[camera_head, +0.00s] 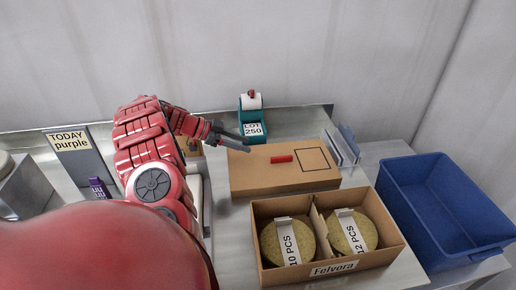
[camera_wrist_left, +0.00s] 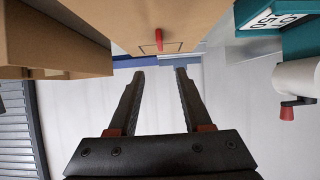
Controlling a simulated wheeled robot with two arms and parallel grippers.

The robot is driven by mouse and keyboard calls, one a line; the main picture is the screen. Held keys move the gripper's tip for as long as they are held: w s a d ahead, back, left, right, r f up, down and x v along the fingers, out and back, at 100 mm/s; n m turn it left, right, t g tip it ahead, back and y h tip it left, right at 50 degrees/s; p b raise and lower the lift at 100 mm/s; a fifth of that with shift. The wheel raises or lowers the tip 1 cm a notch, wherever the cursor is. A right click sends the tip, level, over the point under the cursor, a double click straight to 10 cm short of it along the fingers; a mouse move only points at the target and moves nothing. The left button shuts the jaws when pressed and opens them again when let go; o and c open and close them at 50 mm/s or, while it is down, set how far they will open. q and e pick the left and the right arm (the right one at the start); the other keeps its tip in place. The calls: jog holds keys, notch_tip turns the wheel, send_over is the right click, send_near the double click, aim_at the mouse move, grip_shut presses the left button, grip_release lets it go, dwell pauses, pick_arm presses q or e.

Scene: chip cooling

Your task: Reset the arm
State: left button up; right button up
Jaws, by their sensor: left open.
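My red left arm reaches in from the left in the head view. My left gripper (camera_head: 232,140) is above the far left corner of a closed brown box (camera_head: 250,179). In the left wrist view the two black fingers of my left gripper (camera_wrist_left: 158,75) stand apart with nothing between them. That view also shows the brown box (camera_wrist_left: 125,20) at the top, with a red strip on it. My right gripper is in neither view.
An open carton (camera_head: 328,274) labelled Felvora holds two round items in separate compartments. A blue bin (camera_head: 412,222) stands at the right. A teal label dispenser (camera_head: 251,119) marked LOT 250 stands at the back. A sign (camera_head: 70,160) reads TODAY purple.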

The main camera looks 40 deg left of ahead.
pick_arm(q)
jog(key=shift+v, duration=0.95)
jog(key=shift+w, duration=0.1)
